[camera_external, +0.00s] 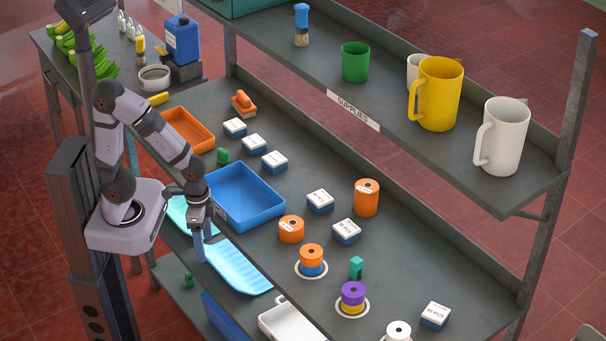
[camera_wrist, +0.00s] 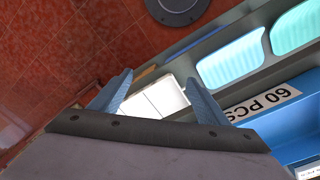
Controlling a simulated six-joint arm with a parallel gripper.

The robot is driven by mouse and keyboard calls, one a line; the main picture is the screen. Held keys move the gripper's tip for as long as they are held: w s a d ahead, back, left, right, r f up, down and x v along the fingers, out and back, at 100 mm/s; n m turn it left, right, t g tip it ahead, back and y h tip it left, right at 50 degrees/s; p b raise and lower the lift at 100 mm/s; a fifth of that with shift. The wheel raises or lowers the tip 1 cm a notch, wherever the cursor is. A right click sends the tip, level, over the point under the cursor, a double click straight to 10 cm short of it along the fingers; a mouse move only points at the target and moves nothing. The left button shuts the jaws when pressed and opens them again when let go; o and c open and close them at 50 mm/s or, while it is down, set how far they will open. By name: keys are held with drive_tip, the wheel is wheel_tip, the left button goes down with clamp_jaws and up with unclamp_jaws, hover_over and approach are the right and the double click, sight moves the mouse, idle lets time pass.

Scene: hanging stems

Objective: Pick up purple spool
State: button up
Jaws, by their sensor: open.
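The purple spool (camera_external: 352,290) sits upright on top of a yellow spool (camera_external: 353,307), over a white ring marking on the grey bench at the lower right of the external view. My gripper (camera_external: 200,250) hangs near the light-blue tray at the bench's front edge, well to the left of the purple spool. In the wrist view my gripper (camera_wrist: 155,95) has its two blue fingers spread apart with nothing between them. The purple spool does not show in the wrist view.
An orange-over-blue spool stack (camera_external: 311,258) stands left of the purple spool, with a green block (camera_external: 356,267) behind it. A white spool (camera_external: 398,331) and a boxed item (camera_external: 435,315) stand to its right. The supplies shelf (camera_external: 520,185) overhangs the back.

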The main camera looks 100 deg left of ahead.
drive_tip(key=w+d+f+t+h+b, duration=0.15)
drive_tip(key=w+d+f, duration=0.25)
drive_tip(key=w+d, duration=0.6)
drive_tip(key=w+d+r+m+t+p, duration=0.3)
drive_tip(key=w+d+m+t, duration=0.25)
drive_tip(key=w+d, duration=0.45)
drive_tip(key=n+t+y+b, duration=0.45)
drive_tip(key=n+t, duration=0.25)
drive_tip(key=t, duration=0.2)
approach(353, 293)
drive_tip(key=w+a, duration=0.1)
drive_tip(key=w+a+f, duration=0.1)
drive_tip(key=shift+w+f+p, duration=0.2)
drive_tip(key=shift+w+p, duration=0.1)
drive_tip(key=shift+w+a+r+y, duration=0.1)
drive_tip(key=shift+r+y, duration=0.05)
drive_tip(key=shift+y, duration=0.25)
drive_tip(key=shift+w+a+g+p, duration=0.15)
drive_tip(key=shift+w+g+p, duration=0.15)
drive_tip(key=shift+w, duration=0.2)
drive_tip(key=shift+d+f+p+x, duration=0.15)
drive_tip(key=shift+p+x, duration=0.2)
drive_tip(key=shift+x, duration=0.7)
drive_tip(key=shift+d+p+x, duration=0.15)
drive_tip(key=shift+p+x, duration=0.25)
drive_tip(key=shift+x, duration=0.6)
drive_tip(key=shift+d+f+p+x, duration=0.15)
drive_tip(key=shift+p+x, duration=0.2)
drive_tip(key=shift+x, duration=0.7)
